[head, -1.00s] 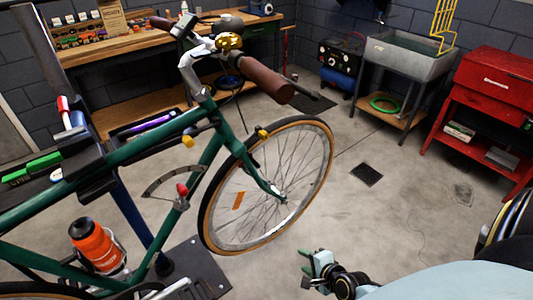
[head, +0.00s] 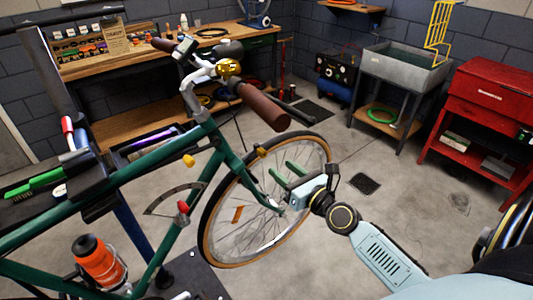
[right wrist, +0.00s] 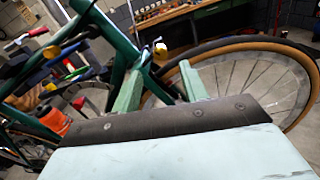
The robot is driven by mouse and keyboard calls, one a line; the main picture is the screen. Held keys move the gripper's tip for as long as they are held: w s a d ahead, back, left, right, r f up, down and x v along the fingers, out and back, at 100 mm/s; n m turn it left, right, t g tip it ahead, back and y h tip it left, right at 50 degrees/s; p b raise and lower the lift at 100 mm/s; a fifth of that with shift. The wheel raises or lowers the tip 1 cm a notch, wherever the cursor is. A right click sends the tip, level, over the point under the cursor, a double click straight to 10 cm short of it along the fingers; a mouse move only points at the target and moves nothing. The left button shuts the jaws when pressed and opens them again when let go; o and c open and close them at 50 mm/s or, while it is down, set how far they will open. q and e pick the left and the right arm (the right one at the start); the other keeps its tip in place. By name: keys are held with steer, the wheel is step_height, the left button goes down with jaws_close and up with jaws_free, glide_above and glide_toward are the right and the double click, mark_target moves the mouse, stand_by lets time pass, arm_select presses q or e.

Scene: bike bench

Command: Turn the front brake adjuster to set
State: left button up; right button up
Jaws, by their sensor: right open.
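A red knob (head: 183,206) sits at the lower end of a curved scale (head: 165,196) beside the green bike frame (head: 150,165). A yellow knob (head: 188,160) is above it, and another yellow part (head: 262,152) is by the front wheel's top. I cannot tell for sure which is the front brake adjuster. My right gripper (head: 284,172) is open and empty in front of the front wheel (head: 240,235), right of the knobs. In the right wrist view its green fingers (right wrist: 162,68) point at the frame and wheel; the red knob (right wrist: 78,103) is left of them. My left gripper is out of view.
The brown handlebar grip (head: 263,106) juts out above my right gripper. An orange bottle (head: 98,262) is on the frame. A workbench (head: 150,57), a sink (head: 405,68) and a red cabinet (head: 485,105) stand behind. The floor at right is mostly clear.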

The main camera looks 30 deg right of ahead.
mark_target(265, 155)
steer(key=w, duration=0.8)
steer(key=shift+a, duration=0.3)
jaws_close()
steer(key=shift+n, duration=0.4)
